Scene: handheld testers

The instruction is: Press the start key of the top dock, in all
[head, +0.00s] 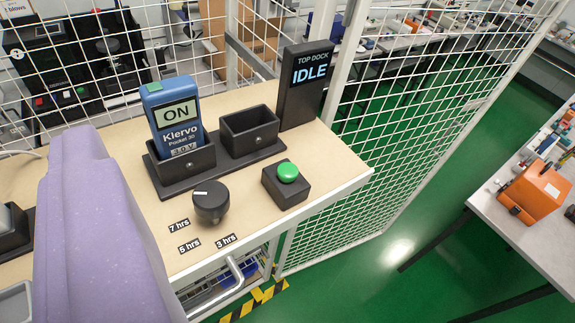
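The top dock is a black two-bay cradle (222,168) on a light wooden bench top, with a black sign (303,85) behind it reading "TOP DOCK IDLE". A blue Klervo tester (177,118) stands upright in its left bay, its screen reading "ON". The right bay (249,131) looks empty. A green round key (288,172) sits on a black box (285,187) in front of the right bay. A black dial (209,202) with a white mark stands left of it, near labels for 7, 5 and 3 hrs. My gripper's fingers do not show; nothing touches the key.
A lavender part of mine covers the lower left. White wire mesh (400,130) stands behind and right of the bench (335,178). A metal handle (238,278) sits below the bench's front edge. An orange case (535,193) lies on another table at right. The space above the key is clear.

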